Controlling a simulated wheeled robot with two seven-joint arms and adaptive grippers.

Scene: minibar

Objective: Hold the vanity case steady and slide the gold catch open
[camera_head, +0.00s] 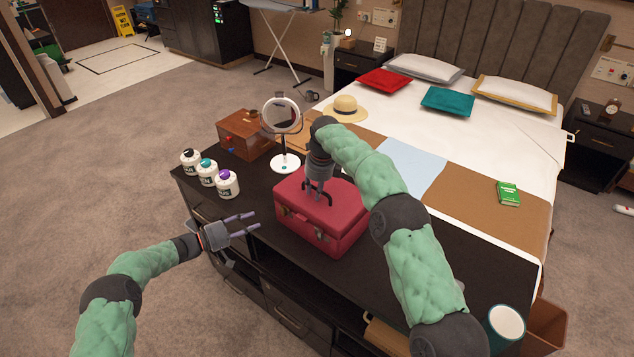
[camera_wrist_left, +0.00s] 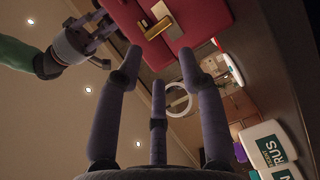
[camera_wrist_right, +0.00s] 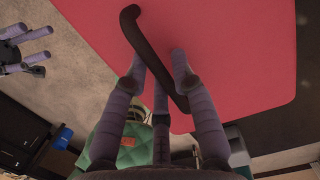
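The red vanity case (camera_head: 333,222) stands closed on the dark cabinet. Metal catches (camera_head: 320,236) show small on its front. In the left wrist view a gold catch (camera_wrist_left: 158,26) is seen on the red case (camera_wrist_left: 127,12). My left gripper (camera_head: 248,224) is open and empty, left of the case and apart from it. My right gripper (camera_head: 319,195) is above the lid, with its fingers around the case's dark handle (camera_wrist_right: 155,52). I cannot tell whether they grip it. The red lid (camera_wrist_right: 225,45) fills much of the right wrist view.
A teal-rimmed cup (camera_head: 506,322) is at the near right. The bed (camera_head: 480,150) is behind.

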